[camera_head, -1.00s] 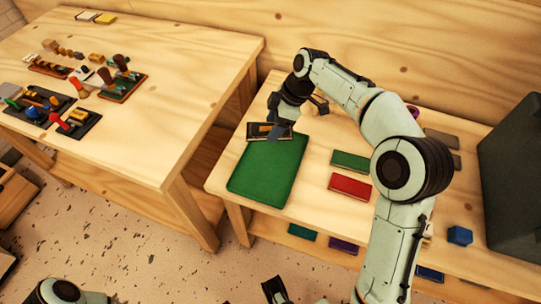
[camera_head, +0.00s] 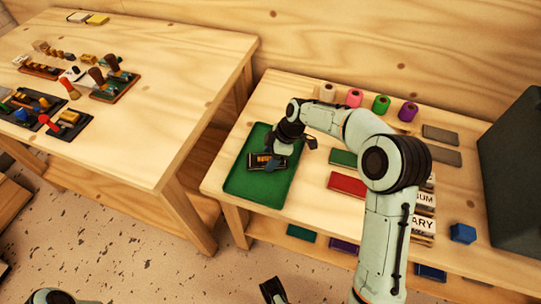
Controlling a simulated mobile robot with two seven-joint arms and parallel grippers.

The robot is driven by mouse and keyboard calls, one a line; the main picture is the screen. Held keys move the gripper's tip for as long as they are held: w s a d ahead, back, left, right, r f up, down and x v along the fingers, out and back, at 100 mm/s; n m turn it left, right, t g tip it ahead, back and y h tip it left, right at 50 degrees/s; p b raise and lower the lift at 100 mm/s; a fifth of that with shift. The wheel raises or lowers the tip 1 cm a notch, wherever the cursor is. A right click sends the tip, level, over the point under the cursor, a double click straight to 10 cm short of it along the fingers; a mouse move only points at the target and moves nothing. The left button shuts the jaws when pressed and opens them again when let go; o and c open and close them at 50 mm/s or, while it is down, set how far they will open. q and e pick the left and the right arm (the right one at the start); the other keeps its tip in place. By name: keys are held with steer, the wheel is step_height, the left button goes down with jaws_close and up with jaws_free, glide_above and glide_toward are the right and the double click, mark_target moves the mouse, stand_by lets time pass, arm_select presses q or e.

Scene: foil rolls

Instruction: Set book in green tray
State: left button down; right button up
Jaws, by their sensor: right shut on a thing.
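The green tray (camera_head: 250,187) lies at the left end of the low workbench. My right gripper (camera_head: 272,160) is shut on the book from above; the fingertips are partly hidden by the gripper's own body. I cannot tell whether the book touches the tray floor. A dark piece of my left gripper (camera_head: 272,291) shows at the bottom edge; its jaws cannot be made out.
Several foil rolls (camera_head: 381,104) stand along the bench's back. A red block (camera_head: 347,184) and a green one (camera_head: 343,158) lie right of the tray. Grey slabs (camera_head: 440,135), a blue cube (camera_head: 462,233) and a large dark box (camera_head: 512,170) are at right.

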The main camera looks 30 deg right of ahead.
steer(key=o, duration=1.1)
steer(key=p+v, duration=0.1)
steer(key=v, duration=1.1)
